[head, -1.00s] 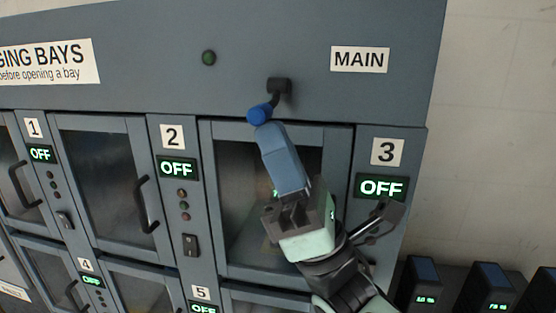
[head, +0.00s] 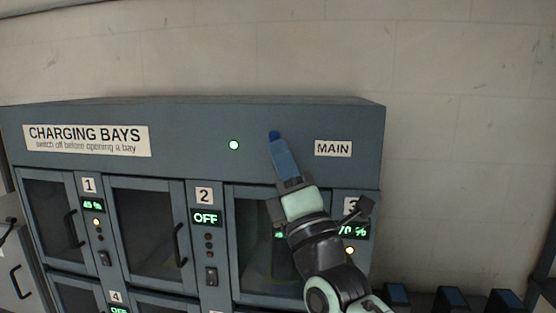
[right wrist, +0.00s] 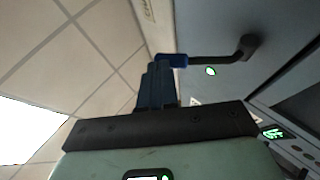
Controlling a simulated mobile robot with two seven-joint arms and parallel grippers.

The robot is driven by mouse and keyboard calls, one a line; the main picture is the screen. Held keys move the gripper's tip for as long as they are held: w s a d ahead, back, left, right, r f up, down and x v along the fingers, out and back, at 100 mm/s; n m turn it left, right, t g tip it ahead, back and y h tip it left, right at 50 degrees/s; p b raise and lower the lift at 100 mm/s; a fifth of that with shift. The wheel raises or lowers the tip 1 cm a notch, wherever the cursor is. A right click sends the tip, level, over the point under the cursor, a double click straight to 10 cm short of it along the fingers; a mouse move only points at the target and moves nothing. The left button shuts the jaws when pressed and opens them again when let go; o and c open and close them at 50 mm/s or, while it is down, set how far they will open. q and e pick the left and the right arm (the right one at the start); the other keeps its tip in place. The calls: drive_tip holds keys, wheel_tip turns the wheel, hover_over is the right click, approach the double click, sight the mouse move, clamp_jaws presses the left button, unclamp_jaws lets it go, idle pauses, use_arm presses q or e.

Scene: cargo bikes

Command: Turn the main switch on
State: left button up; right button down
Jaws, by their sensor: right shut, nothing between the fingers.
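The main switch is a dark lever (right wrist: 215,59) with a blue knob (head: 274,134), on the cabinet's upper panel left of the MAIN label (head: 333,148). In the head view the knob shows just above my fingertips, and the lever's pivot is hidden behind my gripper. In the right wrist view the lever runs from its dark pivot to the blue knob. My right gripper (head: 278,142) is shut and empty, its blue fingertips right at the knob; I cannot tell whether they touch. The round indicator light (head: 234,145) left of the switch is lit. My left gripper is not in view.
The grey cabinet has bay doors with handles. Bay 1's display (head: 93,205) shows a percentage, bay 2's display (head: 206,217) reads OFF, and bay 3's display (head: 353,231) shows 70 %. Batteries (head: 450,298) stand at the lower right. The wall above is bare.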

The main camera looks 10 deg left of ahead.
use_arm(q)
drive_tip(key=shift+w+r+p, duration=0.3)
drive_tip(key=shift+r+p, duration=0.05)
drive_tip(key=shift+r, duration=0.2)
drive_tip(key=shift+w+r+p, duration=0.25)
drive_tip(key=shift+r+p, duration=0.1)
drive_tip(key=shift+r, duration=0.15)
use_arm(e)
drive_tip(key=r, duration=0.1)
drive_tip(key=w+r, duration=0.1)
drive_tip(key=shift+w+d+r, duration=0.2)
drive_tip(key=shift+w+r, duration=0.1)
drive_tip(key=shift+r, duration=0.05)
